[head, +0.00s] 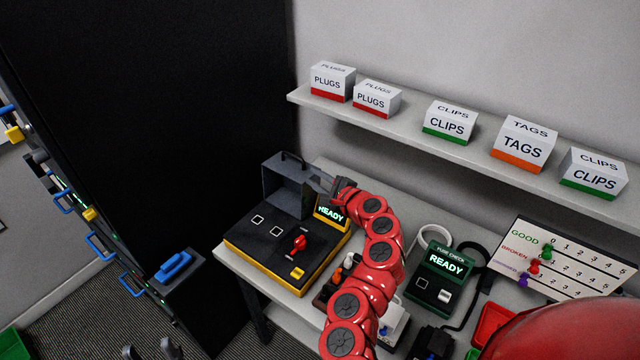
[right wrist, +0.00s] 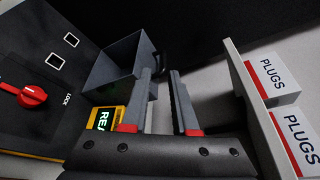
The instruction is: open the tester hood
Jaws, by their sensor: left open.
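The tester (head: 285,245) is a black and yellow box with a red knob, two square sockets and a READY screen. Its grey hood (head: 290,185) stands raised at the back, hollow side towards the sockets, handle at the top. In the right wrist view the raised hood (right wrist: 122,62) is left of the fingers. My right gripper (head: 328,186) is beside the hood's right side; its fingers (right wrist: 163,100) are apart with nothing between them. One finger overlaps the hood's edge; I cannot tell whether it touches. My left gripper (head: 152,350) is low at the left, open and empty.
A wall shelf (head: 420,140) with boxes of plugs, clips and tags runs above the bench. A green fuse checker (head: 440,275) and a tally board (head: 560,262) stand right of my red right arm. A black cabinet (head: 170,130) stands at the left.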

